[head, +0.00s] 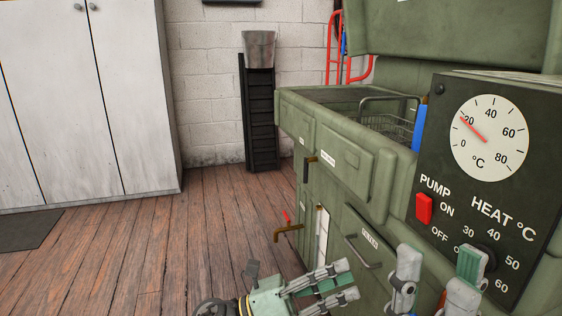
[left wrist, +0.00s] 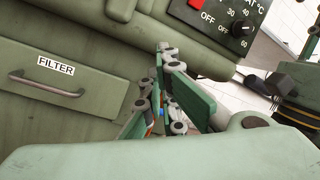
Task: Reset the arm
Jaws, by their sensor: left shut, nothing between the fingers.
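My left gripper (head: 345,283) is low in the middle of the head view, pointing right beside the front of the green parts washer (head: 338,165). Its fingers are shut and hold nothing. In the left wrist view the same gripper (left wrist: 166,62) shows its green pads, close to the washer's front near the filter drawer (left wrist: 62,90). My right gripper (head: 437,268) is at the lower right of the head view. Its two fingertips stand upright and apart, with nothing between them, in front of the washer's control panel (head: 488,140). Its lower part is out of frame.
The panel has a red pump switch (head: 424,208), a heat knob and a temperature dial (head: 489,137). A wire basket (head: 388,125) sits in the washer's basin. A brass drain tap (head: 288,232) juts from its side.

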